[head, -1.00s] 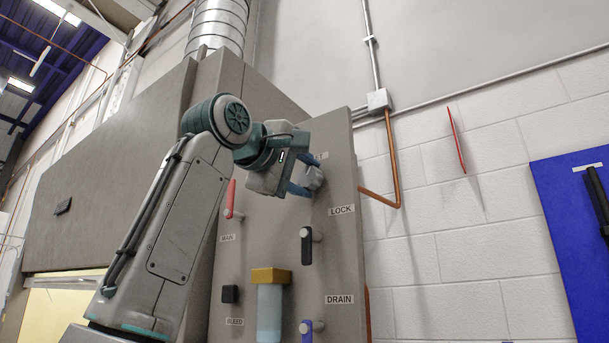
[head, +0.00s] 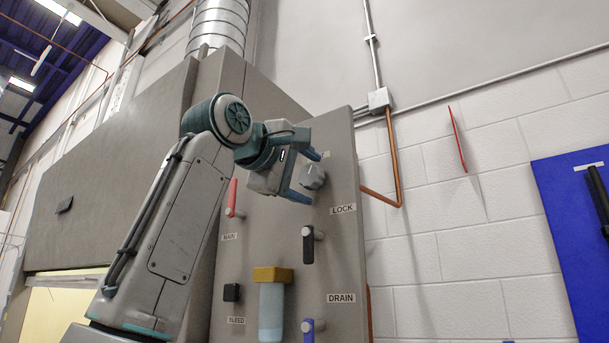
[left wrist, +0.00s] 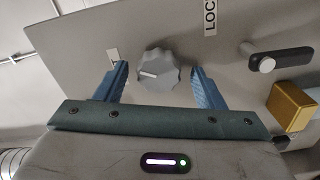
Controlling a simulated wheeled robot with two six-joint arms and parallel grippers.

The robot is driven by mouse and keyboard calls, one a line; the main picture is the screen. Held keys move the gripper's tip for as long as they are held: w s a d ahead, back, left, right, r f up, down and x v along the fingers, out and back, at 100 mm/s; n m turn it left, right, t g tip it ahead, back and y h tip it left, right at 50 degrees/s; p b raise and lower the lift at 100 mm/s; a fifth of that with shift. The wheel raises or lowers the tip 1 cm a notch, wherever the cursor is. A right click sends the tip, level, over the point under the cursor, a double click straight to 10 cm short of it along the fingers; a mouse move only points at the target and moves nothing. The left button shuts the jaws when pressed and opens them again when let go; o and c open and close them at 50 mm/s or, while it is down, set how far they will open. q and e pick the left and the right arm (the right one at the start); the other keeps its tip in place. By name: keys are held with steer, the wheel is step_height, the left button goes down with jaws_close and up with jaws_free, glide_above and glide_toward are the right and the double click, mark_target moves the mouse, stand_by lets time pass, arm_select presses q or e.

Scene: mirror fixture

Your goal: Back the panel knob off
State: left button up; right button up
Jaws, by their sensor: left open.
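The panel knob (head: 313,176) is a grey, scalloped dial high on the grey panel (head: 270,220). In the left wrist view the knob (left wrist: 158,72) has a white pointer line aimed left. My left gripper (head: 306,176) is open beside the knob. In the left wrist view its blue fingers (left wrist: 160,90) lie apart on either side of the knob, with clear gaps, and their tips reach about level with it in the picture. I cannot tell how far the tips are from the panel. My right gripper is not in view.
Below the knob are a red lever (head: 233,199), a black lever (head: 307,245), a blue lever (head: 308,328), a black block (head: 231,292) and a yellow-capped cylinder (head: 272,305). Labels read LOCK, MAIN, DRAIN and BLEED. A copper pipe (head: 392,160) runs right of the panel.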

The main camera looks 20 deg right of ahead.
arm_select(q)
steer(key=shift+s, duration=0.1)
steer(key=shift+s+a+b, duration=0.2)
steer(key=shift+a+b, duration=0.1)
steer(key=b+v, duration=0.3)
steer(key=v, duration=0.7)
steer(key=shift+b, duration=0.4)
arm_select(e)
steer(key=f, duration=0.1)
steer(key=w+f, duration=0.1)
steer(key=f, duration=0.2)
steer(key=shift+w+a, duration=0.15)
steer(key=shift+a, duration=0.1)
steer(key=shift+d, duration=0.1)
